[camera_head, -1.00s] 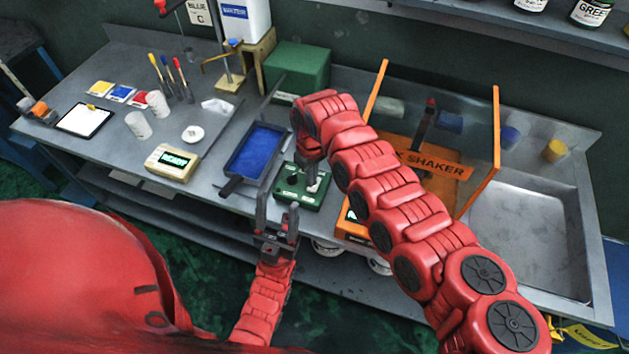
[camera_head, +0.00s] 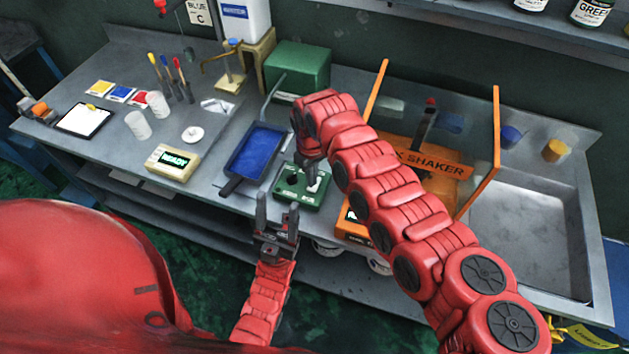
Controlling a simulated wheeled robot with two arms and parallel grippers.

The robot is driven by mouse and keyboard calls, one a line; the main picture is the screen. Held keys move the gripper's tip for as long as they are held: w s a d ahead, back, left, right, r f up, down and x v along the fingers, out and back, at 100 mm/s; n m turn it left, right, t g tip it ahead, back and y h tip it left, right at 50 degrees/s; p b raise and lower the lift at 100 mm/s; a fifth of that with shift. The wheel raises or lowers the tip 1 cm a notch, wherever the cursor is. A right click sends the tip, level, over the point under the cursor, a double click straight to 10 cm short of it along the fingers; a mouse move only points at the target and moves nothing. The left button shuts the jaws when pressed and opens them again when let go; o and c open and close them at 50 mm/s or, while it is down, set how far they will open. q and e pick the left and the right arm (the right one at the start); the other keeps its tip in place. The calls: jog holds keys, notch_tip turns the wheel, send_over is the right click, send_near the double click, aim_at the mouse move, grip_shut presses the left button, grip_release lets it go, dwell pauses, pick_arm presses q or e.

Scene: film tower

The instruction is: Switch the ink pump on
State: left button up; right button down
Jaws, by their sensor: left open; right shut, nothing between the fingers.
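A small green box (camera_head: 290,199) with a switch lever and small markings sits at the bench's front edge, right of the blue tray. I take it for the ink pump's control; its label is too small to read. My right gripper (camera_head: 312,182) points down over this box, shut and empty, its fingertips at the lever. Whether they touch it, and the lever's exact position, I cannot tell. My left gripper (camera_head: 277,207) is open and empty, pointing up in front of the bench edge, just below the box. A larger green box (camera_head: 298,66) stands at the back.
The blue ink tray (camera_head: 256,152) is left of the small box, with a cream box showing "READY" (camera_head: 173,162) further left. The orange shaker (camera_head: 440,163) stands behind my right arm. A sink (camera_head: 535,225) is at the right.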

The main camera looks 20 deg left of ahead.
jog(key=shift+f+b, duration=0.75)
jog(key=shift+f, duration=0.2)
dwell(0.3)
jog(key=shift+r, duration=0.1)
jog(key=shift+r+p, duration=0.45)
jog(key=shift+r, duration=0.05)
jog(key=shift+r+p, duration=0.35)
jog(key=shift+r, duration=0.45)
notch_tip(320, 180, up, 2)
jog(key=shift+r+p, duration=0.1)
jog(key=shift+p, duration=0.3)
jog(key=shift+r, duration=1.05)
